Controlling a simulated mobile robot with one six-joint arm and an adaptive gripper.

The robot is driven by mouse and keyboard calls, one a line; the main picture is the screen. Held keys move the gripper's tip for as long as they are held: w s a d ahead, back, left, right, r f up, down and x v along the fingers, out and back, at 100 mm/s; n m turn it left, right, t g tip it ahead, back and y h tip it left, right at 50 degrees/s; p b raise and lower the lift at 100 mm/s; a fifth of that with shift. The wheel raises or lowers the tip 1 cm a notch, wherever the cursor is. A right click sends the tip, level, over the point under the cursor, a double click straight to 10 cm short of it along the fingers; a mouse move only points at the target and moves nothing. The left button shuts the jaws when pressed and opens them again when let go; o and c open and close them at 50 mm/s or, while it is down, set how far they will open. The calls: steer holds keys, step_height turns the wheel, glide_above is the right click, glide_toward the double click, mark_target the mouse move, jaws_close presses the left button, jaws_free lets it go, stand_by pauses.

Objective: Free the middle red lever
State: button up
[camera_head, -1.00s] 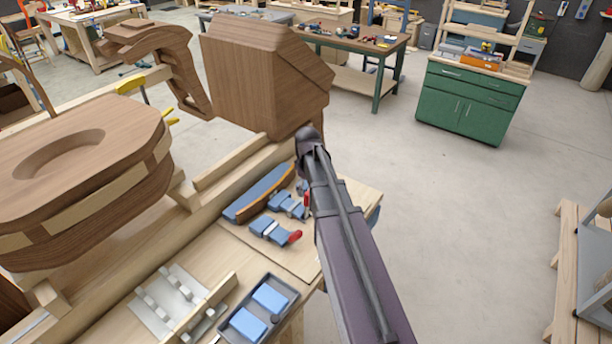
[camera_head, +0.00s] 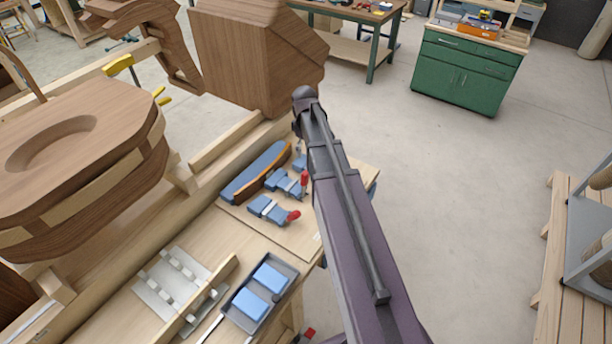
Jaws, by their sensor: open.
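Several blue clamp-like fixtures sit on the light wooden bench board. The nearest clamp (camera_head: 262,207) has a red lever (camera_head: 293,216) pointing right. Behind it is a second clamp (camera_head: 285,182), with a red lever (camera_head: 305,179) standing up close beside my arm. A third blue piece (camera_head: 299,162) shows partly behind that, and my arm may hide its lever. A blue curved form with an orange-brown edge (camera_head: 255,170) lies left of the clamps. My dark arm runs up from the lower right. My gripper is not seen; it is out of sight behind the arm.
A grey tray (camera_head: 256,318) with two blue blocks and a white slotted plate (camera_head: 165,290) lie on the near bench. A large wooden block (camera_head: 245,55) and a stacked wooden seat form (camera_head: 75,150) stand left and behind.

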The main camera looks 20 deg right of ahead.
mark_target(305, 172)
steer(key=shift+f+b, duration=6.65)
steer(key=shift+f, duration=0.15)
jaws_close()
